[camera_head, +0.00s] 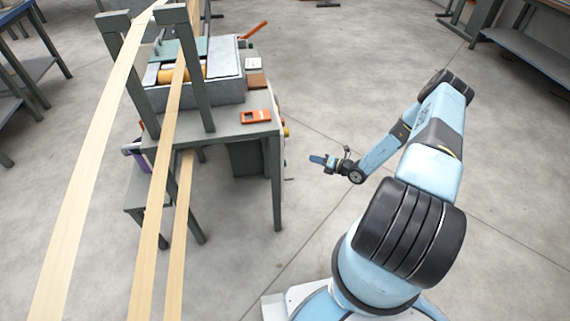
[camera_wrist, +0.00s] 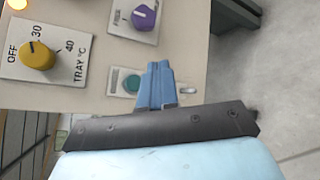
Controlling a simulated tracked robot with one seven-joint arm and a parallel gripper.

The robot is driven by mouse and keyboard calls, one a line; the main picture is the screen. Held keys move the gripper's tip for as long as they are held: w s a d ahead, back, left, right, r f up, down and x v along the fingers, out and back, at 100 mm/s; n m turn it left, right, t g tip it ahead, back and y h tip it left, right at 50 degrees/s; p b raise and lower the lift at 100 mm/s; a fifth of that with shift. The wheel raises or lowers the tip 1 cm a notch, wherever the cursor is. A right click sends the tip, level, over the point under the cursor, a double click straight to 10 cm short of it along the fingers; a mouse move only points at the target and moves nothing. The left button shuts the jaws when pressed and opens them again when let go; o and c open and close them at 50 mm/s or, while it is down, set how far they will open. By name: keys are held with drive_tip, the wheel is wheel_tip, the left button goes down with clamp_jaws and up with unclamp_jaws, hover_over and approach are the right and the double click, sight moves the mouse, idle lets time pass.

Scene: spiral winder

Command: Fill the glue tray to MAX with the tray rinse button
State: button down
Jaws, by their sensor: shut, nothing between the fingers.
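In the head view the grey glue tray (camera_head: 228,90), with a yellow-orange roller in it, sits on the machine's table. Its fill level and MAX mark cannot be made out. My gripper (camera_head: 316,159) is to the right of the table, its blue fingers pointing left toward the machine. In the wrist view the shut, empty fingers (camera_wrist: 157,66) are over a panel, just right of a round teal-green button (camera_wrist: 132,83) on a pale plate. The fingers cover part of this plate and its label cannot be read. I cannot tell whether they touch the panel.
The panel has a yellow knob (camera_wrist: 37,55) marked OFF, 30, 40 and TRAY °C, and a purple knob (camera_wrist: 143,17). A small silvery piece (camera_wrist: 187,90) is right of the fingers. Wooden strips (camera_head: 155,220) run past the table's left. Floor around my arm is clear.

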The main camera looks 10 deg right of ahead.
drive_tip(key=a, duration=0.8)
drive_tip(key=shift+a, duration=0.4)
drive_tip(key=shift+a, duration=0.2)
idle(1.9)
drive_tip(key=shift+a+r, duration=0.1)
drive_tip(key=shift+a, duration=0.15)
drive_tip(key=shift+a, duration=0.45)
idle(2.2)
drive_tip(key=shift+d, duration=0.1)
idle(1.4)
drive_tip(key=shift+d, duration=0.8)
